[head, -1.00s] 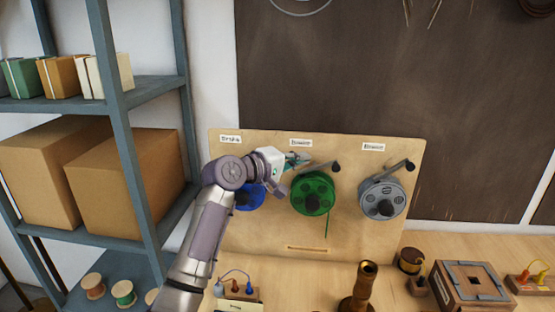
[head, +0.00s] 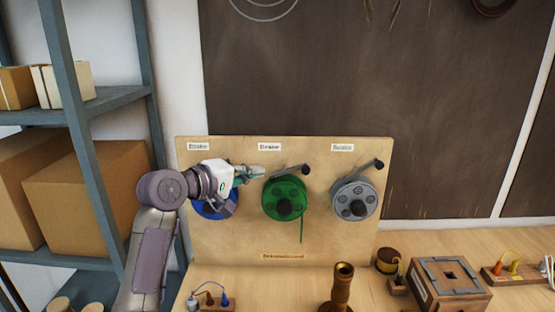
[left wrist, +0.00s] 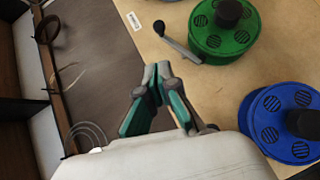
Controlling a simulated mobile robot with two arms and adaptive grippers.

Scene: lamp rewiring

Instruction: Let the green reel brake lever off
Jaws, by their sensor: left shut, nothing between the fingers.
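The green reel (head: 284,199) is mounted on the tan panel, between the blue and grey reels. It also shows in the left wrist view (left wrist: 222,42). Its brake lever (head: 291,173) slants up to the right to a dark knob in the head view. In the left wrist view the grey lever (left wrist: 181,46) reaches from the reel's rim to its black knob. My left gripper (head: 260,172) is shut and empty, left of the lever. In the left wrist view its fingertips (left wrist: 157,72) are together and appear apart from the lever. My right gripper is out of view.
The blue reel (head: 215,207) sits below my left wrist. The grey reel (head: 353,198) with its own lever is at right. A brass post (head: 342,285), a wooden box (head: 450,283) and small wired blocks stand on the bench. Shelving with cartons (head: 75,203) stands at left.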

